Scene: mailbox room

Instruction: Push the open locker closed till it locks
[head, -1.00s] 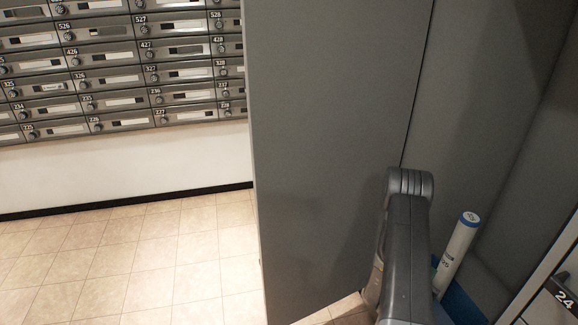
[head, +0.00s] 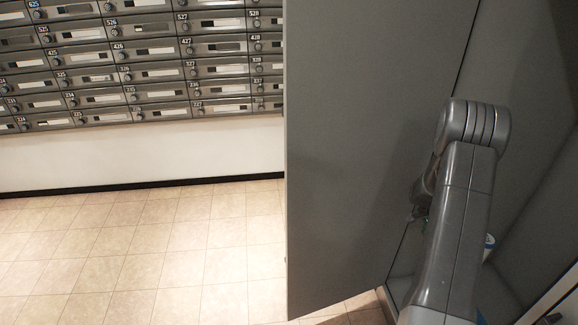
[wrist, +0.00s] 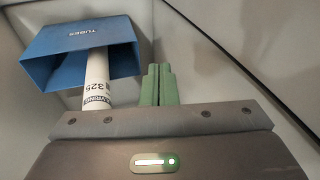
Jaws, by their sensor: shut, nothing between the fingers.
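The open locker's grey door (head: 365,130) fills the middle of the head view. Its free edge is at the left and a dark seam runs along its right side. The locker's grey interior (head: 535,130) lies right of the seam. My arm stands in front of the seam and hides most of my gripper in the head view. In the wrist view my gripper (wrist: 159,72) has its green fingers together, with nothing between them. Grey panels surround it, and a seam crosses the upper right. I cannot tell whether the fingers touch a panel.
A blue TUBES holder (wrist: 80,48) with a white tube (wrist: 97,75) is left of my fingers in the wrist view. The tube's top (head: 489,241) shows behind my arm. Mailboxes (head: 150,65) line the far wall. The tiled floor (head: 150,255) at left is clear.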

